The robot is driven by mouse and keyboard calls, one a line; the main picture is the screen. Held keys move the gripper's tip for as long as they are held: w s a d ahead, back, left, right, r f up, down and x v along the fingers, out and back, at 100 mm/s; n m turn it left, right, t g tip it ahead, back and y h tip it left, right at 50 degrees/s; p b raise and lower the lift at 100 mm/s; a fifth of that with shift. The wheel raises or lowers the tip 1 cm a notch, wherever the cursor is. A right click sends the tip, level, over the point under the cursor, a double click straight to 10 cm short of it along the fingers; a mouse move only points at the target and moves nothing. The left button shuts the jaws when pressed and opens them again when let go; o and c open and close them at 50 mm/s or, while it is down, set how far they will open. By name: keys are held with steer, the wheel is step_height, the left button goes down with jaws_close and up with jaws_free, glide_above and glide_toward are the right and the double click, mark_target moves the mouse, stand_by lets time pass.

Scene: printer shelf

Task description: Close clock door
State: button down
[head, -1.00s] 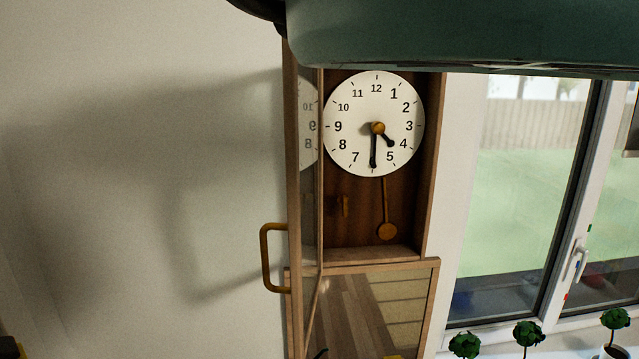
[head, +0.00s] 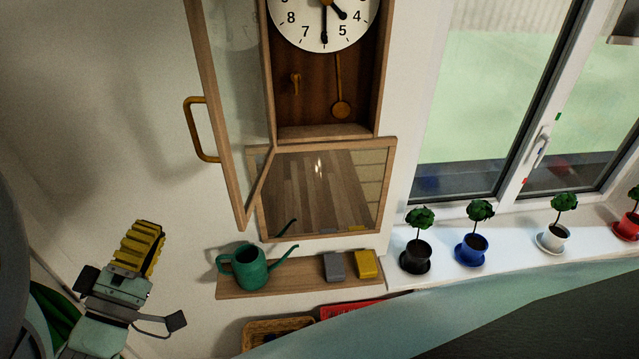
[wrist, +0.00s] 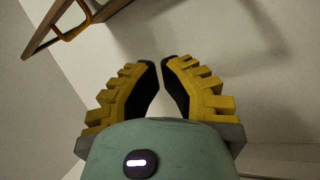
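The wooden wall clock (head: 325,131) hangs right of centre in the head view, its top cut off. Its glazed door (head: 231,130) stands wide open, hinged on the case's left side and swung out from it. A yellow handle (head: 190,130) is on the door's outer edge. My gripper (head: 155,228) is below and left of the door, apart from it and empty. In the wrist view, the yellow ribbed fingers (wrist: 158,62) show a narrow gap between their tips, with bare wall beyond. The door frame (wrist: 45,28) and handle (wrist: 78,28) show at upper left there.
Below the clock are a framed glass panel (head: 325,185) and a small shelf (head: 300,278) with a green watering can (head: 252,268), a grey block (head: 334,266) and a yellow block (head: 366,264). Several potted plants line the windowsill (head: 510,255). The wall left of the door is clear.

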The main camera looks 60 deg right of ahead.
steer(key=s+d+f+n+g+y+b, duration=0.1)
steer(key=d, duration=0.5)
steer(key=s+d+f+n+g+y+b, duration=0.1)
steer(key=d+f+g, duration=0.1)
steer(key=d, duration=0.5)
steer(key=shift+s+f+n+y, duration=0.3)
steer(key=shift+s+n+y, duration=0.1)
steer(key=shift+d+b, duration=0.1)
steer(key=shift+b, duration=0.2)
